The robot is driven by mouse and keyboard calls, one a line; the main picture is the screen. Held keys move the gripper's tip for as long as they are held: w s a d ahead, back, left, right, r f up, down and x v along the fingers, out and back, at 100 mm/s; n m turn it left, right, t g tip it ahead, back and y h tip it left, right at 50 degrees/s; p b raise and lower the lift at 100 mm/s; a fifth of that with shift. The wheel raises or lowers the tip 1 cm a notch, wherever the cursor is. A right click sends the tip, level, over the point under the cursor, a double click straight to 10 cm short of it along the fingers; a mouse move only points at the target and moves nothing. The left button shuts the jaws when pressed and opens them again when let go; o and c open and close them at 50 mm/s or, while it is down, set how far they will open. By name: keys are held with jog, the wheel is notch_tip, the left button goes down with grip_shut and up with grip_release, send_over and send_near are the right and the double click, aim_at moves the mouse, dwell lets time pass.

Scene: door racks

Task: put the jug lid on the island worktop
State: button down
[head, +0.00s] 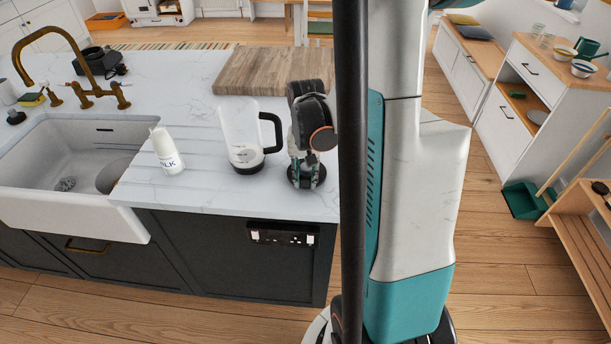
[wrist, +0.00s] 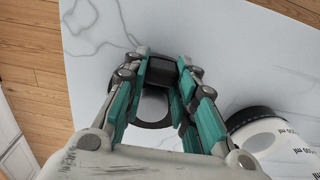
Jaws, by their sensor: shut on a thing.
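The jug lid (head: 318,181) is a dark round piece at the right end of the white island worktop (head: 205,205). It looks to be at or just above the surface; I cannot tell whether it touches. My gripper (head: 306,166) points down over the worktop and is shut on the lid. In the wrist view the lid (wrist: 155,124) sits between the teal fingers of my gripper (wrist: 160,100), which hide part of it. The clear jug (head: 240,128) with black handle and base stands upright to the left; it also shows in the wrist view (wrist: 262,130).
A white milk bottle (head: 166,151) stands left of the jug, beside the sink (head: 70,150). A wooden board (head: 268,73) lies behind. The worktop's right and front edges are close to my gripper. The front strip of worktop is clear.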

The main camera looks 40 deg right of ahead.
jog(key=shift+f, duration=0.15)
jog(key=c, duration=1.3)
grip_release()
jog(key=shift+r, duration=0.2)
notch_tip(320, 180, up, 12)
jog(key=p, duration=0.3)
